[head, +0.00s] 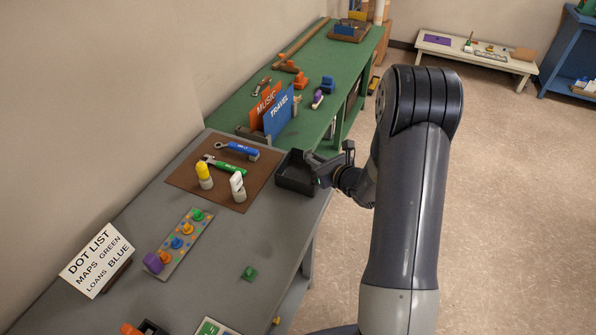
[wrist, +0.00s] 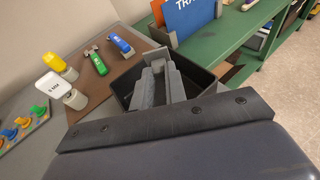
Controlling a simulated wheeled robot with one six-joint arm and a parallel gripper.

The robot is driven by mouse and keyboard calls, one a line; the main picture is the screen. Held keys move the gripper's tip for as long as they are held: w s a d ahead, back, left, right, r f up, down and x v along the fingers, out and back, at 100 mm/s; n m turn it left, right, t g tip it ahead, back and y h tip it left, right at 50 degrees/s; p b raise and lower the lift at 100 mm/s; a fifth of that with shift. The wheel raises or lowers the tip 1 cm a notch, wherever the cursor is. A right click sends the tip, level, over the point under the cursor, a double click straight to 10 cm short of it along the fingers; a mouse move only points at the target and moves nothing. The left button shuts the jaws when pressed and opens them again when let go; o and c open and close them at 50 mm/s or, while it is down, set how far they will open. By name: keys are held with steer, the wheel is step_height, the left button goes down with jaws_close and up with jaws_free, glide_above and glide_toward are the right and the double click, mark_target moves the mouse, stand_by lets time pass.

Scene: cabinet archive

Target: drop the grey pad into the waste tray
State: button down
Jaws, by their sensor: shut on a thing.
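The waste tray is a black open box (head: 293,182) at the right edge of the grey desk, beside the brown mat. It also shows in the wrist view (wrist: 214,82), below and around my fingers. My gripper (head: 322,172) reaches in from the right over the tray's right side. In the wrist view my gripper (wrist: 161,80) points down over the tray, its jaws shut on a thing. A grey piece between the fingers looks like the grey pad (wrist: 149,92), mostly hidden by the jaws. I cannot tell its height above the tray floor.
On the brown mat (head: 188,182) stand a yellow-topped stamp (head: 204,176) and a white-topped stamp (head: 238,187), near blue and green handled tools. Upright MUSIC and TRAVEL (head: 279,116) cards stand behind the tray.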

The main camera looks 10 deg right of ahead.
steer(key=shift+f+b, duration=0.45)
steer(key=shift+f, duration=1.2)
steer(key=c, duration=1.4)
jaws_free()
steer(key=shift+o, duration=0.2)
steer(key=shift+s, duration=0.1)
steer(key=b+v, duration=0.2)
steer(key=v, duration=0.8)
steer(key=shift+s, duration=0.25)
steer(key=shift+w+r, duration=0.15)
